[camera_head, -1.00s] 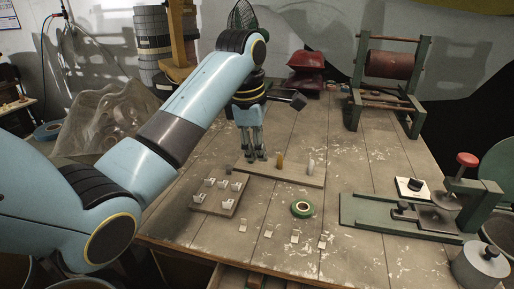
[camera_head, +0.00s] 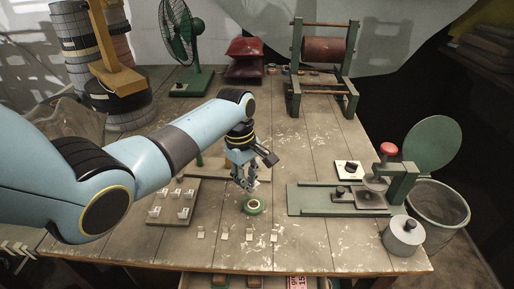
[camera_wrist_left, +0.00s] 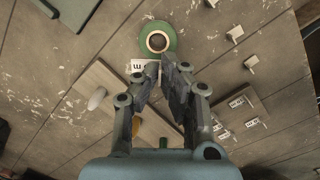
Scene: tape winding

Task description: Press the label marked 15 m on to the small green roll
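The small green roll (camera_head: 254,206) lies flat on the table, and it also shows in the left wrist view (camera_wrist_left: 157,40). My left gripper (camera_head: 249,186) hangs just behind and above it, pointing down. In the left wrist view its fingertips (camera_wrist_left: 166,64) are closed together beside the near edge of the roll. A white label (camera_wrist_left: 144,66) with dark print sits at the fingertips, overlapping the roll's edge in the picture. It looks larger than the other labels, so it seems held. An "m" shows, but its number is hidden. My right gripper is out of view.
A board with several labels on small stands (camera_head: 173,203) lies left of the roll. Several white pieces (camera_head: 250,234) lie in front. A green press (camera_head: 340,198) is to the right.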

